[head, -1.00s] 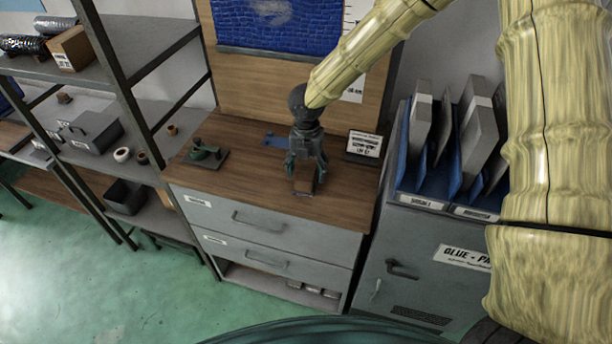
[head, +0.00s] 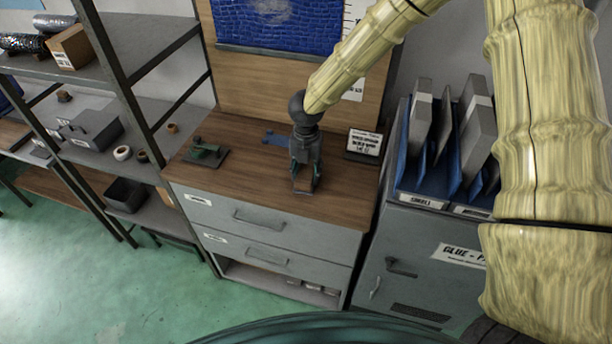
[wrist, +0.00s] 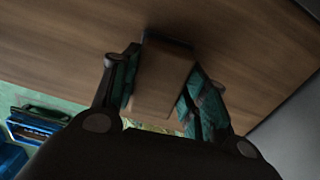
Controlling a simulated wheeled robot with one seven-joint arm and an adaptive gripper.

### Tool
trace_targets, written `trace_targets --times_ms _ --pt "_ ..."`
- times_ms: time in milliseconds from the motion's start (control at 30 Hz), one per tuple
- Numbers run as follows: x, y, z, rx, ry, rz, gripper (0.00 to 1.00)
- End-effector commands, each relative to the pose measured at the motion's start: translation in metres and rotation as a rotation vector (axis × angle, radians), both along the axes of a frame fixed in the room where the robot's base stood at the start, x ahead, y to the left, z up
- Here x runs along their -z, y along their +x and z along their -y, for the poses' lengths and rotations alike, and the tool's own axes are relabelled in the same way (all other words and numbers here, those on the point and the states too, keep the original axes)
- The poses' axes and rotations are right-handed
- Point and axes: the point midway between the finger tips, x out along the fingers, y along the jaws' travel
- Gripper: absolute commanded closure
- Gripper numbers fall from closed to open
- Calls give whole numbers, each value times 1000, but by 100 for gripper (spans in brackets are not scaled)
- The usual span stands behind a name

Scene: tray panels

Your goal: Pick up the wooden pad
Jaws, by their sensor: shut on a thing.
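The wooden pad (wrist: 162,80) is a brown block between the two fingers of my gripper in the wrist view. My gripper (wrist: 165,95) is shut on it, with a green-lined finger against each side. In the head view my gripper (head: 305,184) points down over the front part of the wooden cabinet top (head: 240,165). The pad (head: 304,185) shows there only as a small piece between the fingers. I cannot tell whether its underside touches the top.
A green-and-dark tool (head: 205,152) lies on the left of the top, and a blue flat piece (head: 276,138) lies behind my gripper. A labelled sign (head: 364,143) stands to the right. A file rack (head: 440,150) with folders borders the right side.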

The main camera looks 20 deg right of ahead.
Motion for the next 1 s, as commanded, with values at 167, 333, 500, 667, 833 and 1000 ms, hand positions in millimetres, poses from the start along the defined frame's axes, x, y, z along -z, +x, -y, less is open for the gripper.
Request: trace_targets --times_ms 167,333,500,667,833,1000 --pt "-3 0 0 0 0 1 81" --pt "-16 1 0 2 1 3 81" --pt "-34 -5 -3 -2 0 1 81" --pt "-35 -36 -19 -4 -1 0 81" --pt "-39 -72 -37 -3 -2 1 81" --pt "-43 -105 -54 -3 -1 0 81"
